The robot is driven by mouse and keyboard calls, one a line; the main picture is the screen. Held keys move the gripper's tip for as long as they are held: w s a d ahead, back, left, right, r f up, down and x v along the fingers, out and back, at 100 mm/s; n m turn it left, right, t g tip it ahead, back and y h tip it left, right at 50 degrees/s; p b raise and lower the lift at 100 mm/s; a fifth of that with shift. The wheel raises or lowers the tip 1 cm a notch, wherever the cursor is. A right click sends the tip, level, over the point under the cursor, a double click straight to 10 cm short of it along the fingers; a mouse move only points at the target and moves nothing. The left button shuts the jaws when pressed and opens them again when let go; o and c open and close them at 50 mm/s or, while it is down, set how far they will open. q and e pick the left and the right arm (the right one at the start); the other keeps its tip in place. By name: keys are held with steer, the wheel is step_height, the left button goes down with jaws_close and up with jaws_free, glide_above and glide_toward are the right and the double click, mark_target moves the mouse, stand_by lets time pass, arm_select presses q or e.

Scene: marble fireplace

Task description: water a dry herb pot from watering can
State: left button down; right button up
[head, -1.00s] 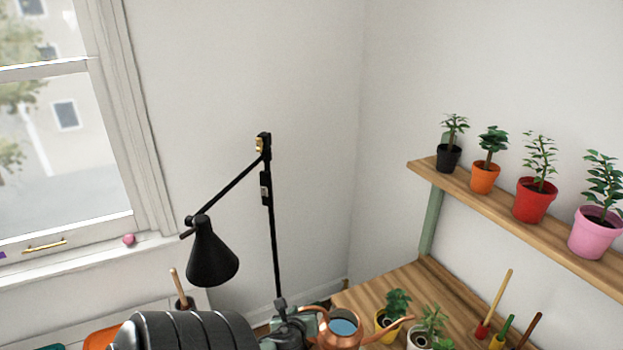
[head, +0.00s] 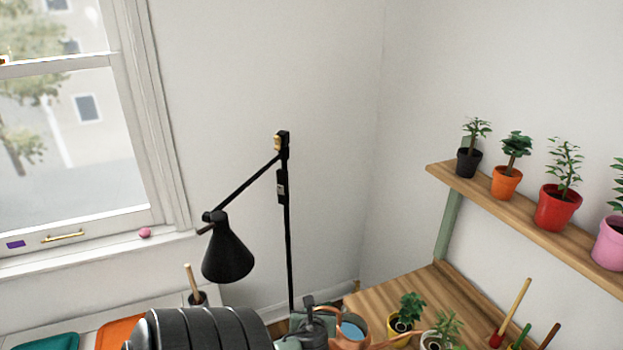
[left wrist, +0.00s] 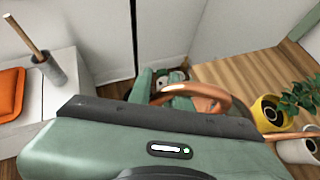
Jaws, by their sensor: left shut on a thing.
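My left gripper (head: 312,322) is shut on the handle of a copper watering can (head: 336,340), which holds bluish water. The spout reaches right, towards two potted herbs. A yellow pot (head: 397,338) with a leafy plant stands on the wooden bench. A white pot (head: 432,343) with a paler plant stands to its right, cut by the picture's lower edge. The spout tip's exact place over the pots is unclear. My right gripper is out of view.
A wooden shelf (head: 530,222) on the right wall bears several potted plants. A black lamp (head: 228,250) hangs left of the can. Wooden-handled tools (head: 515,310) stand at the bench's right. Bare bench (head: 385,292) lies behind the pots.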

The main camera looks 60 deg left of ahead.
arm_select(q)
steer(key=shift+m+g+y, duration=0.7)
steer(key=shift+m+g, duration=0.1)
steer(key=w+d+r, duration=0.1)
steer(key=w+r, duration=0.1)
steer(key=w+d+r, duration=0.1)
steer(key=w, duration=0.1)
steer(key=shift+d+r+b, duration=0.15)
steer(key=shift+r+b, duration=0.15)
steer(key=shift+r, duration=0.1)
steer(key=r, duration=0.1)
steer(key=w+r, duration=0.1)
steer(key=shift+w+d+r+m, duration=0.2)
steer(key=shift+d+r+m, duration=0.1)
steer(key=shift+d+r, duration=0.1)
steer(key=shift+s+a+f+m+g, duration=0.15)
steer(key=shift+s+f+m, duration=0.1)
steer(key=shift+f, duration=0.35)
steer(key=shift+s+a+f+m+g, duration=0.15)
steer(key=shift+s+f+m, duration=0.1)
steer(key=shift+f, duration=0.3)
stand_by(3.7)
steer(key=shift+r, duration=0.15)
stand_by(0.8)
